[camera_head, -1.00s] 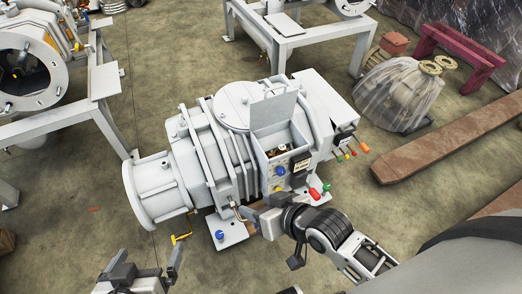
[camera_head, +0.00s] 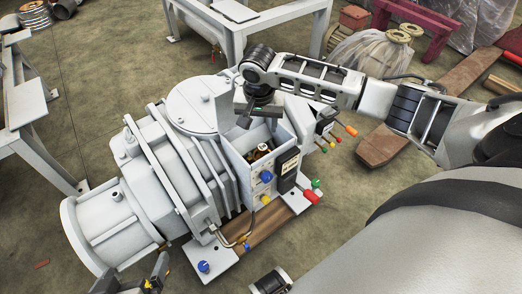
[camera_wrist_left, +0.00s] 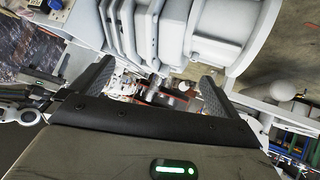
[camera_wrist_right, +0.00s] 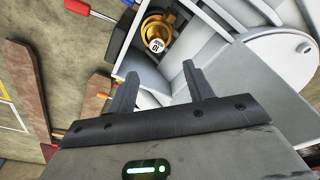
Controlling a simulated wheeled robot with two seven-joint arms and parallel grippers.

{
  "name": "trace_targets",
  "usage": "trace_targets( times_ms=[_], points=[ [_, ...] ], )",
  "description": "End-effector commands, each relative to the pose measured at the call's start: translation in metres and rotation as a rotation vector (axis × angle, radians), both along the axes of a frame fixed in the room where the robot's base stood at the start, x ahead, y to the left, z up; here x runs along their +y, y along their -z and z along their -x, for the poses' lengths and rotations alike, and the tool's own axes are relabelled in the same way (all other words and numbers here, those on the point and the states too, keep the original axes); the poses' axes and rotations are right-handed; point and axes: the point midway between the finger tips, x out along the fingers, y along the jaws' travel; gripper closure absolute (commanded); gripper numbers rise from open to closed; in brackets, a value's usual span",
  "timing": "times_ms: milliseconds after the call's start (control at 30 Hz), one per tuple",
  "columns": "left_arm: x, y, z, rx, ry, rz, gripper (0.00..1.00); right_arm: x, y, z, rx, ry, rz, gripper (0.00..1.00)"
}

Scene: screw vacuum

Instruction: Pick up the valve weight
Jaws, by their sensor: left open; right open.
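The valve weight appears to be the brass piece (camera_head: 261,151) inside the open grey box (camera_head: 237,167) on the vacuum pump. In the right wrist view the brass piece (camera_wrist_right: 157,32) has a round pale top with dark marking and lies beyond the fingertips, not between them. My right gripper (camera_head: 259,108) is above the far side of the box; the right wrist view shows its fingers (camera_wrist_right: 158,80) apart and empty. My left gripper (camera_head: 150,279) is at the bottom left, by the pump's flanged end; its fingers (camera_wrist_left: 155,72) are apart with nothing clearly between them.
The grey pump (camera_head: 150,165) fills the middle. The box's raised lid (camera_head: 226,108) stands near my right gripper. A blue knob (camera_head: 266,177) and red handle (camera_head: 311,197) stick out at the front. White metal stands (camera_head: 262,20) are behind.

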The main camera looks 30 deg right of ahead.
Motion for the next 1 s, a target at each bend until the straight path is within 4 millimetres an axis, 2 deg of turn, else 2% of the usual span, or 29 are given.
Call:
trace_targets(
  times_ms=[33, 67, 233, 400, 567, 700, 833, 1000],
  points=[
    [-0.001, 0.011, -0.001, 0.01, 0.006, 0.0, 0.0, -0.001, 0.017, -0.001, 0.003, 0.0, 0.0, 0.48],
    [-0.002, 0.015, -0.001, 0.017, 0.01, -0.001, 0.0, -0.001, 0.023, -0.002, 0.002, -0.001, 0.0, 0.48],
    [-0.006, 0.022, -0.004, 0.009, 0.02, 0.01, 0.0, -0.004, 0.053, -0.005, 0.0, -0.002, 0.0, 0.48],
    [-0.008, 0.014, -0.005, -0.027, 0.021, 0.022, 0.0, -0.006, 0.066, -0.007, -0.002, -0.002, -0.001, 0.48],
    [-0.009, 0.015, -0.006, -0.039, 0.019, 0.027, 0.0, -0.007, 0.075, -0.006, -0.003, -0.003, 0.0, 0.48],
    [-0.011, 0.016, -0.009, -0.071, 0.016, 0.043, 0.0, -0.008, 0.095, -0.003, -0.002, -0.004, 0.001, 0.48],
    [-0.015, 0.005, -0.011, -0.13, 0.022, 0.068, 0.0, -0.01, 0.115, -0.004, -0.003, -0.003, 0.001, 0.48],
    [-0.016, -0.006, -0.008, -0.161, 0.031, 0.076, 0.0, -0.011, 0.119, -0.005, -0.004, -0.004, 0.0, 0.48]
  ],
)
